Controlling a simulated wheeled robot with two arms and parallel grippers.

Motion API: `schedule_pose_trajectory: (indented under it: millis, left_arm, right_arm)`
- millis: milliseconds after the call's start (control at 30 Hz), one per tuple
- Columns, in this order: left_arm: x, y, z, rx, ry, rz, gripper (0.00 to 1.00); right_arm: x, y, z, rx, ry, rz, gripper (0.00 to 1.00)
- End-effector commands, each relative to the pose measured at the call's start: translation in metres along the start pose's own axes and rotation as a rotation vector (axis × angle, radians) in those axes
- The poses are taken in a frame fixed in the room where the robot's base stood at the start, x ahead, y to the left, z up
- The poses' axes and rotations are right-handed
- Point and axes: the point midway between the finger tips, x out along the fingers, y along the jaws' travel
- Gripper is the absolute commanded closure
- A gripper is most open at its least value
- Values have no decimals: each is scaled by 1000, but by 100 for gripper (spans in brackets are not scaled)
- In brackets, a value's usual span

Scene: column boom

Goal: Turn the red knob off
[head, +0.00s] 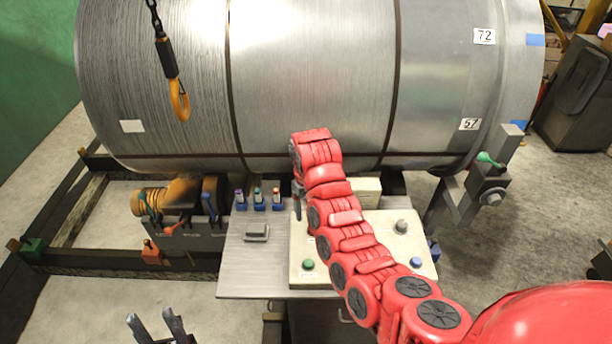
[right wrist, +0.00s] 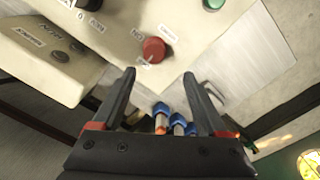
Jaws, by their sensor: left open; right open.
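The red knob (right wrist: 154,49) stands on a cream control box (right wrist: 190,30) in the right wrist view, with small white labels around it. My right gripper (right wrist: 158,78) is open, its two fingertips a little short of the knob and on either side of its line; the knob is not between them. In the head view the control box (head: 297,277) sits on a metal table, and my red right arm crosses it and hides the red knob. My left gripper (head: 155,328) is open and empty at the bottom left, away from the table.
A green button (head: 308,265), a blue button (head: 416,262) and a grey knob (head: 401,226) are on the same box. Several small blue-based switches (head: 258,200) line the table's back left. A large metal drum (head: 310,80) lies behind. A hook (head: 179,100) hangs at the upper left.

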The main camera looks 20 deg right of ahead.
Motion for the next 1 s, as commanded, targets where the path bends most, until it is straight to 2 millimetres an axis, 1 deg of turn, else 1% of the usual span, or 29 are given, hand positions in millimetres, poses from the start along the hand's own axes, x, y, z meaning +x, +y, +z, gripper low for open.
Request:
schedule_pose_trajectory:
  millis: [33, 100, 167, 267, 400, 500, 600, 700, 1000]
  left_arm:
    - [9, 0, -2, 0, -1, 0, 50]
    - [16, -1, -3, 0, -1, 0, 50]
    - [15, -1, -2, 0, -1, 0, 50]
    - [20, -1, -3, 0, -1, 0, 50]
    - [18, -1, -3, 0, -1, 0, 50]
    - [16, -1, -3, 0, -1, 0, 50]
    - [15, -1, -3, 0, -1, 0, 50]
    - [15, -1, -2, 0, -1, 0, 50]
    - [15, -1, -2, 0, -1, 0, 50]
  right_arm:
    - [-14, 1, 0, 3, 0, -1, 25]
    - [-27, 1, 0, 2, -1, 0, 25]
    - [-35, 0, 0, 0, -2, -2, 25]
    - [-54, 0, -1, 0, 0, 4, 25]
    - [-80, 0, -1, -1, -2, 7, 25]
    - [-91, -4, -3, -4, 2, 2, 25]
    - [-99, -4, -3, -4, -1, 2, 25]
    - [-102, -5, -3, -3, -2, 0, 25]
    - [-104, -6, -3, -3, -2, -2, 25]
